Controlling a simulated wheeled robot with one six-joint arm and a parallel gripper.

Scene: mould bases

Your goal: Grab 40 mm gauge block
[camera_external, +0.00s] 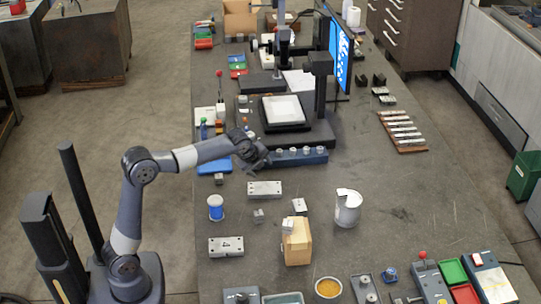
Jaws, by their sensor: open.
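My gripper (260,163) is open and appears empty, above the bench beside the left end of a dark blue block with round inserts. No size marking is legible, so I cannot tell which piece is the 40 mm gauge block. Small grey metal blocks stand nearer the front: one (258,216) on the bench, one (299,205) behind the wooden block, and one (288,226) at the top of the wooden block (298,246). Several steel bars (402,125) lie in a row on a brown board at the right. My gripper is apart from all of these.
Two drilled metal plates (264,189) (226,246), a blue-labelled can (215,207) and a metal cup (347,208) stand around the small blocks. A monitor (340,55) and a measuring stand (319,85) rise behind. The bench's right middle is clear.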

